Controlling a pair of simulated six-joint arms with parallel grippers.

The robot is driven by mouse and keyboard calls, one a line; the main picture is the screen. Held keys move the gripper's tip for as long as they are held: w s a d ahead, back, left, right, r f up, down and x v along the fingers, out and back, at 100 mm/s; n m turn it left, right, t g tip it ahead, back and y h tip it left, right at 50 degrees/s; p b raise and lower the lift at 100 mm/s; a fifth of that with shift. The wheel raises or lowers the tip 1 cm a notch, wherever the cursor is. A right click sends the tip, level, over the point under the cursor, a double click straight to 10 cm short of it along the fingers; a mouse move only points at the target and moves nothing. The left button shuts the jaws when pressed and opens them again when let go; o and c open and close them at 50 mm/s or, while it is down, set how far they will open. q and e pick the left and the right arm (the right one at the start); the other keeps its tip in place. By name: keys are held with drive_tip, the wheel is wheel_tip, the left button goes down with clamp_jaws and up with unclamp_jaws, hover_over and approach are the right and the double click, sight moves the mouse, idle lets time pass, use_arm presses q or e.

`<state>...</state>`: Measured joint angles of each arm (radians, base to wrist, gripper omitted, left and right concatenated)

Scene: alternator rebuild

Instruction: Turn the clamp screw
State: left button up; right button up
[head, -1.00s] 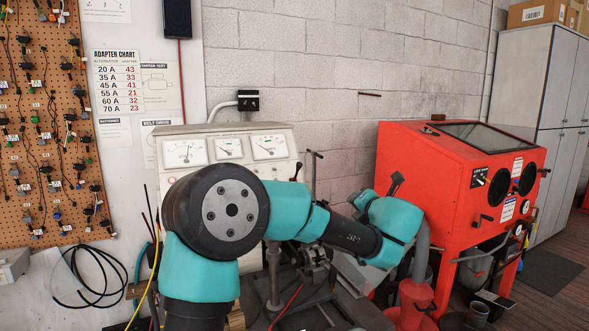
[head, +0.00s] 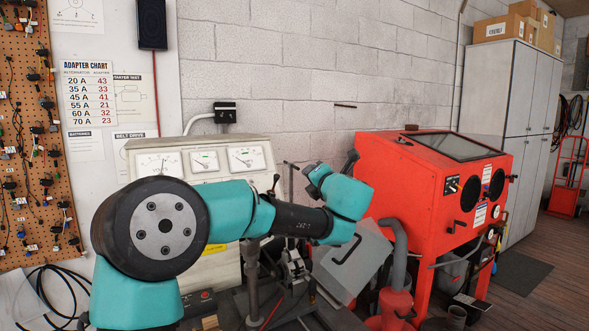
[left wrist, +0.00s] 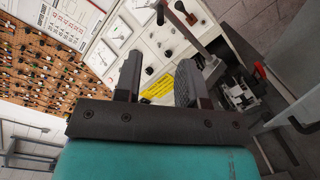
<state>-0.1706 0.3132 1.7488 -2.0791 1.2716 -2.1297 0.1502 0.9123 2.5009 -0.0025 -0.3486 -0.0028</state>
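The clamp (head: 293,265) is a dark metal fixture on the bench, low in the middle of the head view, just below my forearm. A thin upright rod with a crossbar (head: 290,168) shows above my forearm; I cannot tell whether it is the clamp screw. In the left wrist view the clamp (left wrist: 240,95) lies right of the fingers and apart from them. My left gripper (left wrist: 158,78) is open, with nothing between its fingers. In the head view its teal wrist is raised right of the clamp, and the fingers are mostly hidden. My right gripper is not in view.
A cream test panel with gauges (head: 205,161) stands behind the arm. A red blast cabinet (head: 430,180) is at the right. A grey sheet with a black handle (head: 368,262) is beside the clamp. A grey post (head: 251,270) stands left of the clamp.

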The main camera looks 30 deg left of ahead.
sight(295, 167)
use_arm(q)
drive_tip(key=x, duration=1.3)
drive_tip(key=shift+w+a, duration=0.25)
drive_tip(key=shift+a, duration=0.05)
drive_tip(key=shift+c, duration=0.4)
clamp_jaws()
